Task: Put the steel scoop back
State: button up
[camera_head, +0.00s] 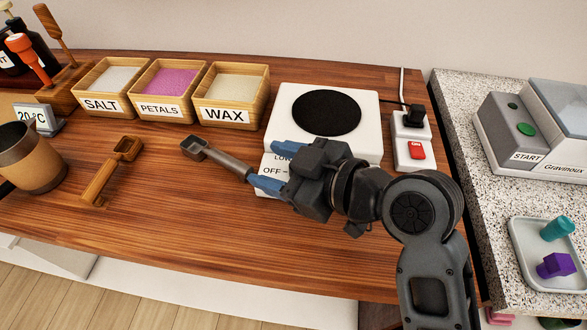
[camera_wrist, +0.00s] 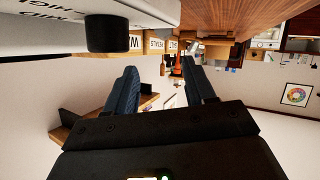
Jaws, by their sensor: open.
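The steel scoop (camera_head: 226,158) lies on the wooden counter in front of the WAX box, its grey square cup to the left and its handle pointing right toward my gripper. My gripper (camera_head: 263,166) is open, its blue fingers spread near the handle's end, in front of the hot plate. I cannot tell whether a finger touches the handle. In the wrist view, which looks upside down, both fingers (camera_wrist: 162,88) are apart, and I cannot make out the scoop between them. A wooden rack (camera_head: 60,92) at the back left holds a wooden-handled tool and an orange-handled tool.
Boxes of salt (camera_head: 103,105), petals (camera_head: 160,110) and wax (camera_head: 229,115) line the back. A white hot plate (camera_head: 285,110) and a power strip (camera_head: 412,150) stand right. A wooden scoop (camera_head: 106,178) and a mug (camera_head: 30,165) are left. The front counter is clear.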

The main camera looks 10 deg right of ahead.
jog(key=shift+v, duration=1.8)
